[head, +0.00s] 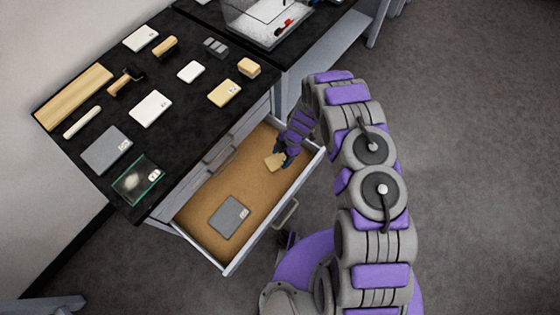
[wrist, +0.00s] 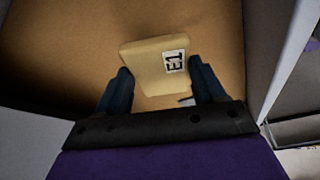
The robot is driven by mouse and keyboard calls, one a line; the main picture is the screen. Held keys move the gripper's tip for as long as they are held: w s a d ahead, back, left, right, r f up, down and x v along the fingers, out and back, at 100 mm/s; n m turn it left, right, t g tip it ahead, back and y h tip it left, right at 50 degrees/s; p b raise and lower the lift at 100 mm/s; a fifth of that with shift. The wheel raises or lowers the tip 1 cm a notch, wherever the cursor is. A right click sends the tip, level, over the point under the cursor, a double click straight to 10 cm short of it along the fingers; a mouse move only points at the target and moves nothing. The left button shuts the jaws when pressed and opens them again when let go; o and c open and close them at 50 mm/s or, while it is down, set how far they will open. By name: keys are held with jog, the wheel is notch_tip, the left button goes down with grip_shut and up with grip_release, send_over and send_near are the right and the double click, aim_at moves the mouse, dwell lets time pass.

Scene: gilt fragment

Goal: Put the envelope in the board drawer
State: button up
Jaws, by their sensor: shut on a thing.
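The envelope (wrist: 148,55) is pale yellow with a label reading E1. In the wrist view it sits between the two dark fingers of my gripper (wrist: 160,78), which is shut on it. In the head view the envelope (head: 274,161) and my gripper (head: 284,155) are inside the open drawer (head: 268,238), toward its right end. I cannot tell whether the envelope touches the drawer's tan floor. A grey labelled flat piece (head: 229,216) lies in the drawer's near left part, apart from the envelope.
The black tabletop (head: 185,130) above the drawer holds several white, grey and yellow pieces, wooden blocks and a small glass tray (head: 138,180). A clear box (head: 268,20) stands at the back. The drawer floor between the grey piece and my gripper is clear.

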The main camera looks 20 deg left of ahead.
aim_at(283, 161)
jog(key=shift+a+f, duration=0.15)
jog(key=shift+f, duration=0.4)
jog(key=shift+a+f, duration=0.15)
jog(key=shift+f, duration=0.35)
jog(key=shift+d+f+b, duration=0.3)
jog(key=shift+d+f, duration=0.05)
jog(key=shift+f, duration=0.4)
jog(key=shift+d+f+b, duration=0.3)
jog(key=shift+f, duration=0.4)
jog(key=shift+a, duration=0.1)
jog(key=o, duration=1)
jog(key=shift+a, duration=0.3)
jog(key=shift+d, duration=0.25)
jog(key=shift+r, duration=0.15)
